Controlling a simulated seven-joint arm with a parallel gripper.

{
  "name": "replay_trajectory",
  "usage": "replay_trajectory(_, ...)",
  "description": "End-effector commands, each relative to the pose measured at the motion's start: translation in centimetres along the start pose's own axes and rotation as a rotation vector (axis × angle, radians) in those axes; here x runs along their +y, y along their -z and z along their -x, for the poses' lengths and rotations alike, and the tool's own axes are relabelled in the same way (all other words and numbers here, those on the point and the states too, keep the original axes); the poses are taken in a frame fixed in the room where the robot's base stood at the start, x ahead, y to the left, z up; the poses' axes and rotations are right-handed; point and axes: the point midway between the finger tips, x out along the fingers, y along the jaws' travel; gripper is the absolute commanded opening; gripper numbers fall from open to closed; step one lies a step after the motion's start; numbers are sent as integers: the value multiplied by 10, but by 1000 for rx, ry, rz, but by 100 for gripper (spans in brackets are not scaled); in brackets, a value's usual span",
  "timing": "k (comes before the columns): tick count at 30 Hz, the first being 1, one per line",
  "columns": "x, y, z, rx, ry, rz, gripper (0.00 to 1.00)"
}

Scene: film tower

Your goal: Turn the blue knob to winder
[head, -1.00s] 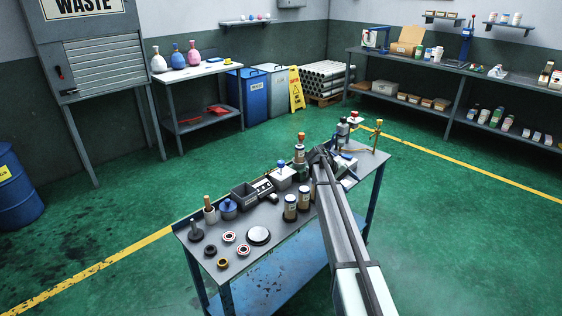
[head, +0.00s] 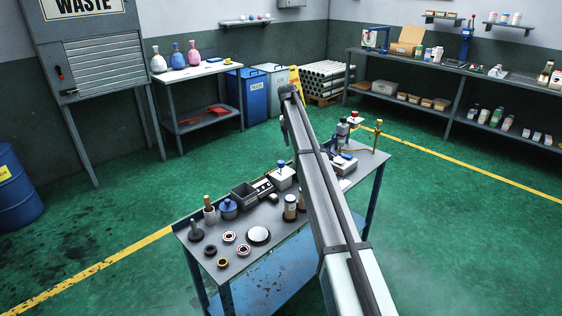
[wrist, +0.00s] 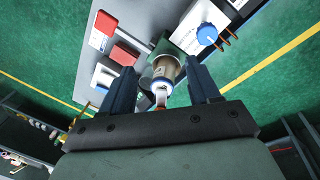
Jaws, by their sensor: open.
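A white box (head: 283,177) with a blue knob (head: 282,164) on top stands near the back edge of the small table. In the wrist view the blue knob (wrist: 207,34) shows on its white box at upper right, beyond my right finger. My gripper (wrist: 162,88) is open, with its fingers apart and pointing down over the table. A cylinder with a white and orange top (wrist: 161,82) shows between the fingers in the wrist view; I see no contact. Which label the knob points to is too small to read.
Ring-shaped parts (head: 229,237) lie at the front left. A brass stand (head: 378,135) is at the far right.

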Motion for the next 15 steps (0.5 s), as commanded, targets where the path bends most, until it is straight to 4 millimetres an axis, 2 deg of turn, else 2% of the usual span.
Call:
replay_trajectory(1, -15, 6, 12, -9, 45, 3, 61)
replay_trajectory(3, -31, 7, 23, -23, 96, 5, 61)
replay_trajectory(7, -48, 8, 36, -37, 153, 8, 61)
replay_trajectory(11, -54, 7, 35, -43, 169, 10, 61)
replay_trajectory(15, -56, 5, 20, -44, 168, 10, 61)
